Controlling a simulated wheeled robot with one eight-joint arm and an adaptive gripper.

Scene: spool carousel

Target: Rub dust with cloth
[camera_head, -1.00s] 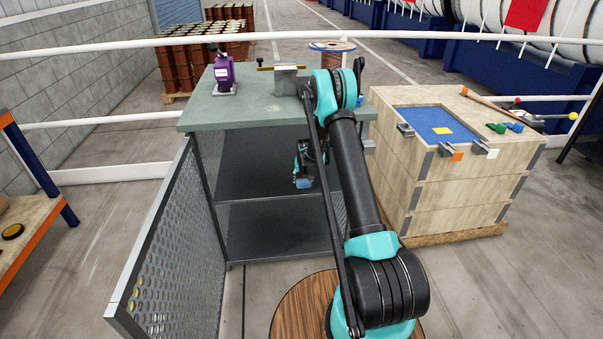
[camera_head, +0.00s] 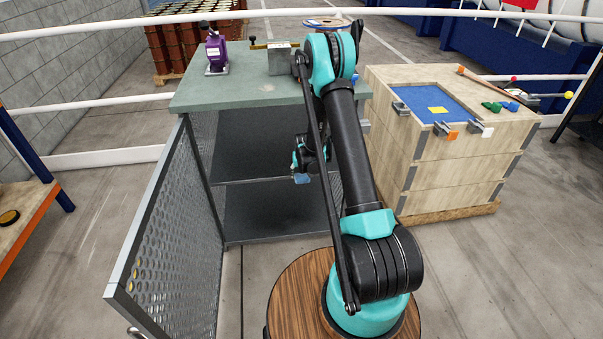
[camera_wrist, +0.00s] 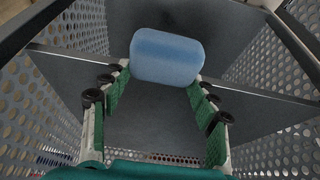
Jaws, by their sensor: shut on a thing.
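My gripper (camera_wrist: 155,105) is shut on a rounded light-blue pad, the cloth (camera_wrist: 167,55), which sits between the fingertips in the wrist view. In the head view the pad (camera_head: 302,178) shows as a small blue patch below my gripper, in front of the open side of the grey shelf unit (camera_head: 222,160). The wrist view shows a dark shelf (camera_wrist: 150,125) and perforated side panels beyond the pad. I cannot tell whether the pad touches the shelf. I cannot make out any dust clearly in either view.
A purple device (camera_head: 216,50) and a metal block (camera_head: 280,58) stand on the green top (camera_head: 240,90). A perforated panel door (camera_head: 165,240) stands open at left. A wooden crate (camera_head: 450,165) with a blue inset stands close at right. Bare floor lies at lower right.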

